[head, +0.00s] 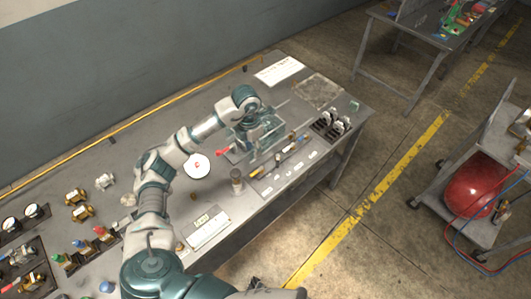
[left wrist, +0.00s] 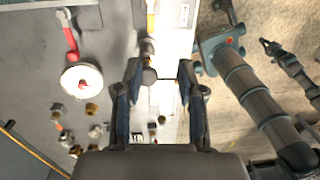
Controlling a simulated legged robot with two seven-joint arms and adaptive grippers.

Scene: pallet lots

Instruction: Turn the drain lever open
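The drain lever has a red handle (head: 222,152), which sticks out to the left by the near left corner of a clear tank (head: 236,157). In the left wrist view the red handle (left wrist: 69,36) is at the upper left, clear of my fingers. My left gripper (head: 262,130) is over the tank area and blends with it in the head view. In the left wrist view its two fingers (left wrist: 157,85) are spread apart with nothing gripped. My right arm shows at the right of that view; its finger state is unclear.
A white round dish (head: 197,166) with a red mark lies left of the lever. A small brownish cylinder (head: 237,182) stands in front of it. Brass valves (head: 76,205) and colored knobs are further left. White switches (head: 338,122) are at the right end of the bench.

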